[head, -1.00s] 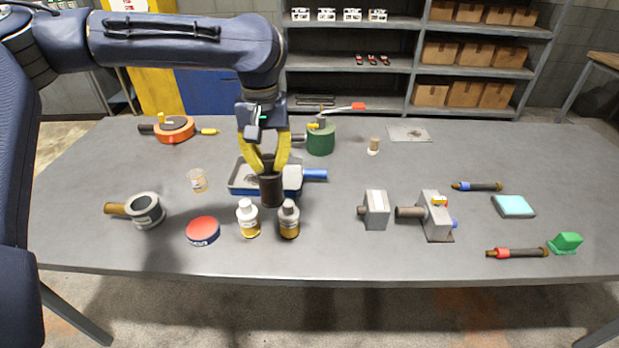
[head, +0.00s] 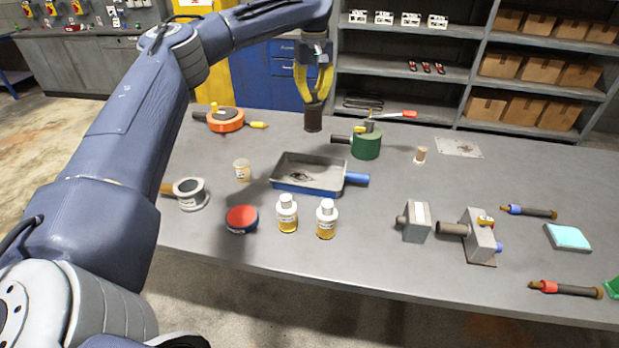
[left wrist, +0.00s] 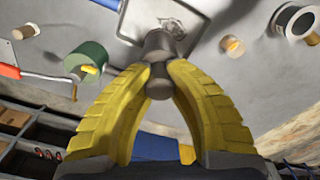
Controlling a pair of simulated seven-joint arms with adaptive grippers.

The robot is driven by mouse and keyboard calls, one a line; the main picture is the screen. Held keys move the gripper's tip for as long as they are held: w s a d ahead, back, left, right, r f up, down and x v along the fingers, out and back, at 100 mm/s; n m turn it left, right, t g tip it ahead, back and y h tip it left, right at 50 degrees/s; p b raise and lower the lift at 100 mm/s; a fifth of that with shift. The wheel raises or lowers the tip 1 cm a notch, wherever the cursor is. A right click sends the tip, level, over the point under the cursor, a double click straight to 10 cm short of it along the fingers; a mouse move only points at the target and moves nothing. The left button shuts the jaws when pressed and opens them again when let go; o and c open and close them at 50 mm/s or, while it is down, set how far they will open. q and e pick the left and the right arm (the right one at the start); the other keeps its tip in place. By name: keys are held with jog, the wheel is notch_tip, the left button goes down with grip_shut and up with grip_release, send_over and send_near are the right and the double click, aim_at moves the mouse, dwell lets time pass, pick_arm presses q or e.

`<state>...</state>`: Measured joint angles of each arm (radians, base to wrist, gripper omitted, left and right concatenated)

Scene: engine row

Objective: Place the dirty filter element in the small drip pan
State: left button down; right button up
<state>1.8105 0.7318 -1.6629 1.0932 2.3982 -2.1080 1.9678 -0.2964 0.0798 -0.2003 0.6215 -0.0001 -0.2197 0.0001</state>
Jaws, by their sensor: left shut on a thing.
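The dirty filter element, a dark brown cylinder (head: 313,119), hangs upright from my left gripper (head: 315,97), whose yellow fingers are shut on its upper end. In the left wrist view the fingertips (left wrist: 160,70) close around the same element (left wrist: 159,44). The small drip pan (head: 290,187) is a shallow grey tray with a blue outside and a blue handle, with a dark stain on its floor. In the head view the element appears above the pan's far edge, apart from it; its exact height is unclear. The pan (left wrist: 188,35) shows partly behind the element in the wrist view. My right gripper is not in view.
Two bottles (head: 288,215) and a red-lidded tin (head: 242,219) stand in front of the pan. A green cylinder (head: 366,144) is right behind it, an orange disc-shaped tool (head: 225,121) back left, a small jar (head: 242,171) left.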

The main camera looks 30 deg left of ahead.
aim_at(310, 119)
pick_arm(q)
jog(key=shift+w+a+f, duration=0.1)
jog(key=shift+a+f, duration=0.15)
jog(key=shift+a, duration=0.2)
notch_tip(310, 119, down, 20)
jog(key=shift+a+r, duration=0.2)
jog(key=shift+f, duration=0.1)
dwell(0.3)
jog(key=c, duration=1.4)
grip_release()
notch_tip(310, 119, up, 12)
jog(key=shift+d+r, duration=0.1)
jog(key=shift+d, duration=0.05)
